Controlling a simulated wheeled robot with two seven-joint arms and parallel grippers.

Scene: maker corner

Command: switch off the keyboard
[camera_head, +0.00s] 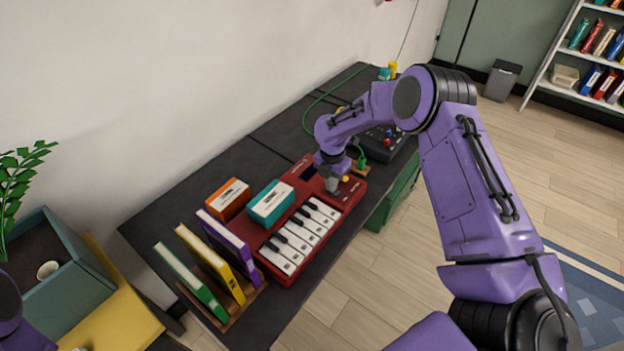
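The red keyboard (352,192) lies on the dark table, with white and black keys and a dark display on its far part. My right gripper (333,188) points down over the far end of the keyboard, beside a small yellow knob (345,178). Its fingertips are at or just above the red panel; I cannot tell if they touch it. The gap between its fingers does not show clearly, and the gripper and wrist hide part of the panel. Of my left arm only a purple part shows at the lower left edge; its gripper is out of view.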

